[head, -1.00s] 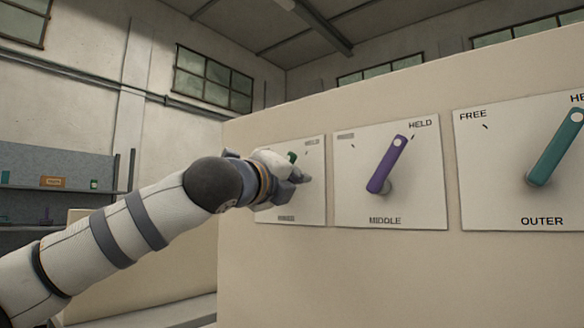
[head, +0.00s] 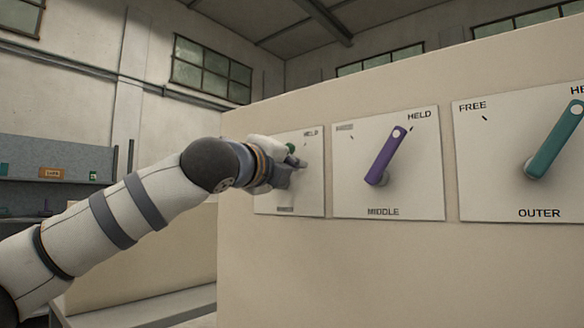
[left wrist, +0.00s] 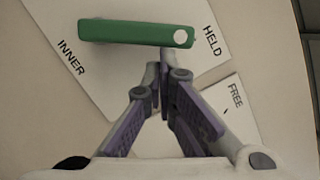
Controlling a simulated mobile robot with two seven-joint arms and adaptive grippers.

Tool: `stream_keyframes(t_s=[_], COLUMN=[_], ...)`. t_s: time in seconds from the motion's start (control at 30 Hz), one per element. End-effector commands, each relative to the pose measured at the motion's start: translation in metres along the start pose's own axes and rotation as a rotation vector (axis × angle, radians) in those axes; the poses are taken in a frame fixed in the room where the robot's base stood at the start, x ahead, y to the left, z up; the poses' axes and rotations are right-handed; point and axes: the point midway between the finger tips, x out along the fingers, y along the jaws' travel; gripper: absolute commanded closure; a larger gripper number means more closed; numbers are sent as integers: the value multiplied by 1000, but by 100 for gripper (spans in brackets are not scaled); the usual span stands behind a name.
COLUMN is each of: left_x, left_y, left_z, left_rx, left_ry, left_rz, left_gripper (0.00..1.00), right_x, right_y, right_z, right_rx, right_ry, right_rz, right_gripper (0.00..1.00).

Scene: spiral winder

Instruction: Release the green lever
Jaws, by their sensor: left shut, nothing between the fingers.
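The green lever (left wrist: 130,33) is on the INNER plate in the left wrist view, its white-dotted end toward the HELD label. In the head view only its green tip (head: 291,148) shows; my left gripper hides the rest. My left gripper (left wrist: 159,66) is shut and empty. Its fingertips are right beside the lever's dotted end in the wrist view; I cannot tell if they touch it. In the head view the left gripper (head: 285,172) is in front of the INNER plate (head: 313,190). My right gripper is not in view.
The purple MIDDLE lever (head: 386,156) and the teal OUTER lever (head: 556,140) stand on plates to the right, both tilted toward HELD. The plates are on a beige panel (head: 350,270). A grey shelf (head: 60,160) with small items stands far left.

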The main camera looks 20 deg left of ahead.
Motion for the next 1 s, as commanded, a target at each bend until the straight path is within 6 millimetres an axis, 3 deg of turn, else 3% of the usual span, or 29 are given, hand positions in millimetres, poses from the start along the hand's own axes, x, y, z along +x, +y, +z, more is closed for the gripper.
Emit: stream_keyframes(t_s=[0.47,1.0], left_x=[2,10], left_y=[-8,-19], left_z=[12,48], left_rx=[-165,-650], left_ry=[-3,-3], left_rz=[40,158], left_gripper=[100,100], right_x=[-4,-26], right_y=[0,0], right_z=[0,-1], right_rx=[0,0], right_ry=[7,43], right_rz=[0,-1], right_gripper=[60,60])
